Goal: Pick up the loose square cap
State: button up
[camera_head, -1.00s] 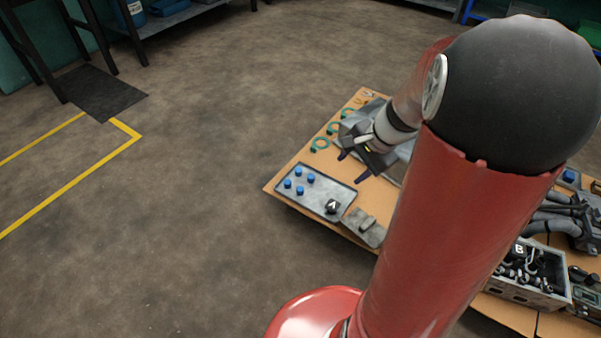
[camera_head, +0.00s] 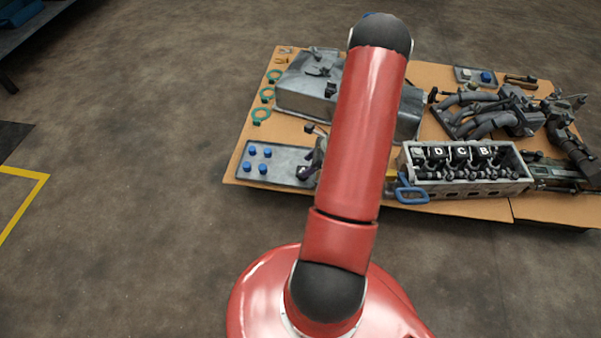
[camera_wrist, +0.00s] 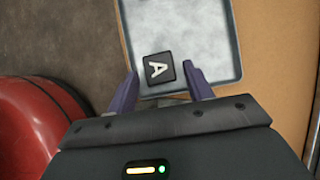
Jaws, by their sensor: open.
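The loose square cap (camera_wrist: 159,68) is black with a white letter A. In the wrist view it lies on a grey tray (camera_wrist: 205,22), near the tray's lower end. My gripper (camera_wrist: 161,71) is open, with one dark purple finger on each side of the cap and gaps between. I cannot tell the height of the fingertips above the tray. In the head view my gripper (camera_head: 312,158) is over the right end of the tray (camera_head: 277,152), largely hidden by my red arm. The cap is hard to make out there.
Several blue caps (camera_head: 267,153) stand at the tray's left. An engine head (camera_head: 465,188) with caps marked D, C and B is to the right, with a blue handle (camera_head: 411,194) beside it. A metal pan (camera_head: 295,92) and green rings (camera_head: 261,115) lie behind on the table.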

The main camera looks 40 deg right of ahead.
aim_at(303, 170)
jog(key=x, duration=0.3)
jog(key=b+x, duration=0.1)
jog(key=x, duration=0.1)
jog(key=shift+s+d+f, duration=0.15)
jog(key=shift+s, duration=0.2)
jog(key=c, duration=0.7)
jog(key=shift+c, duration=0.2)
